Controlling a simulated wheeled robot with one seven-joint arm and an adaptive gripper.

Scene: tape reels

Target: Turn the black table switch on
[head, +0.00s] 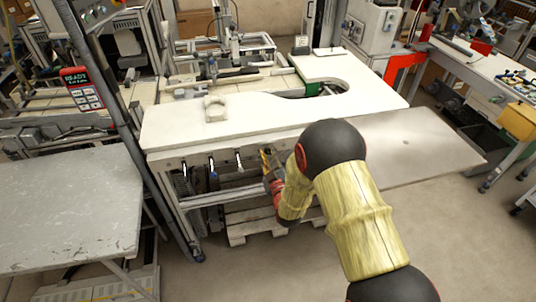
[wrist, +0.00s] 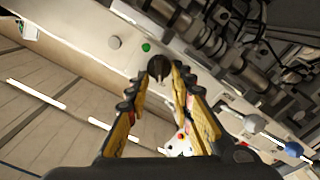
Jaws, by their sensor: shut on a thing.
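The black table switch (wrist: 159,68) is a round dark knob on the pale front panel under the table edge in the wrist view. My gripper (wrist: 159,80) has its yellow and black fingers on either side of this knob and is shut on it. The exact finger contact is hard to see. In the head view my gripper (head: 266,162) reaches the front of the white table (head: 260,118), right of the levers. The switch is hidden there.
Several levers, one with a blue handle (head: 213,176), hang left of my gripper. A wooden pallet (head: 238,228) lies below. A grey table (head: 70,205) stands left.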

